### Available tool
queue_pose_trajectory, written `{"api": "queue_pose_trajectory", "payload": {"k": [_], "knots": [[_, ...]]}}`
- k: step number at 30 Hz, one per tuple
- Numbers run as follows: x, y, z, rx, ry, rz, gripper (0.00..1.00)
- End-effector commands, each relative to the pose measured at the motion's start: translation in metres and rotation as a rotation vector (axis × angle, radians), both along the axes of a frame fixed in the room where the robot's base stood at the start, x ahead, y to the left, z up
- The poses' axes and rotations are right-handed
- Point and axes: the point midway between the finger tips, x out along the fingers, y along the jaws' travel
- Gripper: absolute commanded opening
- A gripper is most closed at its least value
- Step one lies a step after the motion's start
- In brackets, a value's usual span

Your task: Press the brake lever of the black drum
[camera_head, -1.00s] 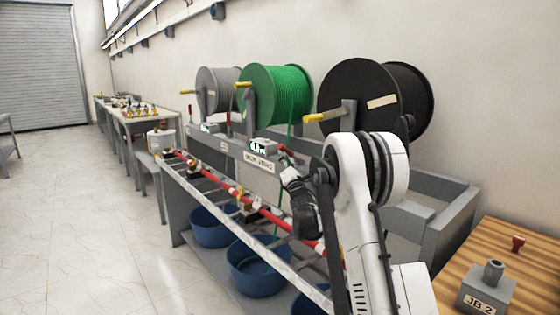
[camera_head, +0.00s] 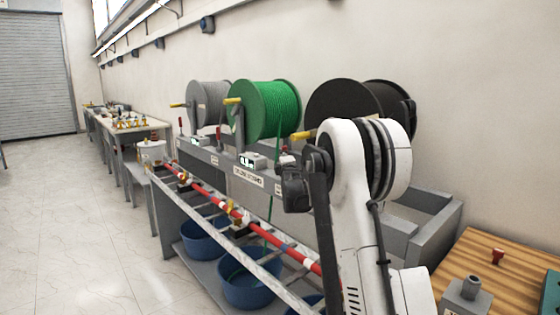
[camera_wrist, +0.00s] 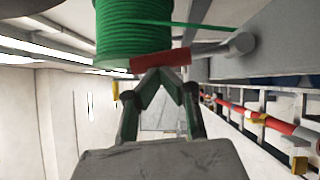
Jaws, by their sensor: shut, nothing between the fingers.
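The black drum (camera_head: 335,100) stands at the right end of the drum row in the head view, partly hidden by my arm. A red-gripped lever (camera_head: 283,150) stands in front of it, just above my dark wrist. The wrist view shows a red lever grip (camera_wrist: 162,60) on a grey arm with a round pivot, in front of the green drum (camera_wrist: 130,25). My gripper (camera_wrist: 158,72) is shut and empty, with its fingertips at the lever grip's lower edge; whether they touch it cannot be told.
The green drum and a grey drum (camera_head: 207,95) stand left of the black one, with yellow crank handles. Below are a red rail (camera_head: 235,210) and blue tubs (camera_head: 248,285). A wooden table (camera_head: 510,275) with a grey box is at right. The floor at left is free.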

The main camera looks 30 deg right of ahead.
Motion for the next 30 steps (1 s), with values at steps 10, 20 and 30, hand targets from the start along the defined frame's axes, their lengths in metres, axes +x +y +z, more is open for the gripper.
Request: {"api": "queue_pose_trajectory", "payload": {"k": [10, 20, 30], "knots": [[0.009, -0.014, 0.006, 0.141, 0.022, -0.002, 0.0], [0.011, -0.016, 0.006, 0.169, 0.026, -0.001, 0.0], [0.011, -0.015, 0.006, 0.168, 0.025, -0.001, 0.0]]}}
